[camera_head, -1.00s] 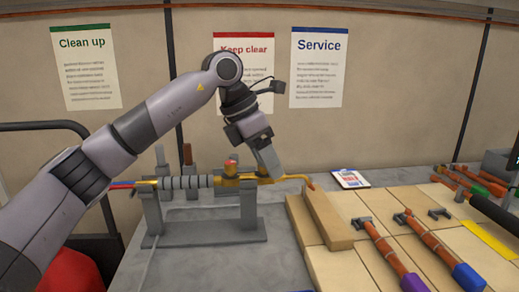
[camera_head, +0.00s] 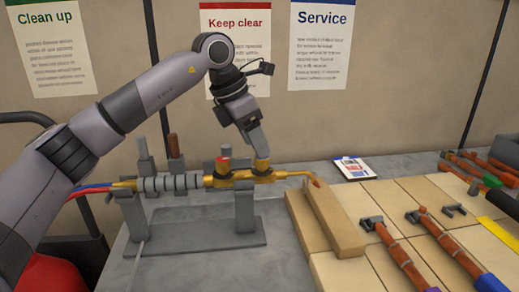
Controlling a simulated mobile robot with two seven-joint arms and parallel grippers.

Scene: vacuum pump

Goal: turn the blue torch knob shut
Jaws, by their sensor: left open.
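The brass torch (camera_head: 240,176) lies level on a grey stand (camera_head: 190,248), its thin bent nozzle pointing right. A red knob (camera_head: 223,163) stands up from its body. A brass valve stem (camera_head: 262,164) rises to the right of it. My left gripper (camera_head: 259,153) is directly above this stem, fingers pointing down; I cannot tell whether they touch it. The gripper is open, though the gap between its fingers does not show from here. No blue knob is visible; the fingers hide the top of the stem. My right gripper is not in view.
Red and blue hoses (camera_head: 98,188) leave the torch on the left. Two upright tools (camera_head: 173,150) stand behind it. A wooden block (camera_head: 333,222), a small card (camera_head: 354,168) and several copper pipe pieces (camera_head: 440,240) lie to the right. The bench front is fairly clear.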

